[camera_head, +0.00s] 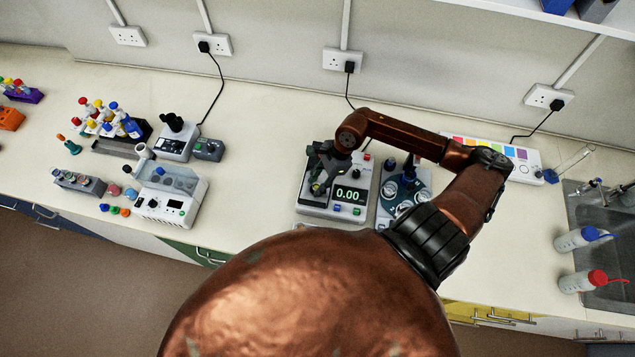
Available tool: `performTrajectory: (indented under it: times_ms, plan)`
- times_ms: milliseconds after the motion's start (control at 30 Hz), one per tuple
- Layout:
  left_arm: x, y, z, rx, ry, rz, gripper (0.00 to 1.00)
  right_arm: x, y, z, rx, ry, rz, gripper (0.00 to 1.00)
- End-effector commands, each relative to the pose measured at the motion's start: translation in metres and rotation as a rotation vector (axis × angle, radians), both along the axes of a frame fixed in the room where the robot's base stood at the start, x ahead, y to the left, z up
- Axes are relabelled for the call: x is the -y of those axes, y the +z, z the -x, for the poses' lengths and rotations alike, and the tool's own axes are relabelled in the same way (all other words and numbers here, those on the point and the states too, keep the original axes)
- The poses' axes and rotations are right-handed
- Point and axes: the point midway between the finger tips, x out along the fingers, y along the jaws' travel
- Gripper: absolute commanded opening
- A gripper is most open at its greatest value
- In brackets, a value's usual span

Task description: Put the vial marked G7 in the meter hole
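My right gripper (321,172) points down over the meter (349,209), a white box with a green "0.00" display. A small greenish piece shows at its fingertips, but I cannot tell whether it is a vial or part of the meter. The meter hole is not clearly visible, covered by the gripper. I cannot read a G7 mark on any vial. Several vials with coloured caps stand in a rack (118,149) at the left. My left gripper is not in view.
A white device with a lidded well (170,199) and a grey block (78,184) stand at the left. A round-platform device (404,194) is right of the meter. Bottles (584,280) and a sink (605,215) are at the far right. The counter between the left devices and the meter is clear.

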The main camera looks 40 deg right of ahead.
Motion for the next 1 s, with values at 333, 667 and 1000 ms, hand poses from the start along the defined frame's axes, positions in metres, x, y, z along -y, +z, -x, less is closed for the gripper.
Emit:
performTrajectory:
  times_ms: [333, 667, 1000]
  plan:
    - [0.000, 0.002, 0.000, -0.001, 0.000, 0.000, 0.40, 0.000, 0.002, 0.000, 0.000, 0.000, 0.000, 0.35]
    - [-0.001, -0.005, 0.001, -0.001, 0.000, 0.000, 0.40, 0.017, 0.043, 0.006, 0.000, 0.001, 0.007, 0.35]
    - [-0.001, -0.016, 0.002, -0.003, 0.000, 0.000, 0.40, 0.039, 0.102, 0.014, -0.001, -0.001, 0.003, 0.35]
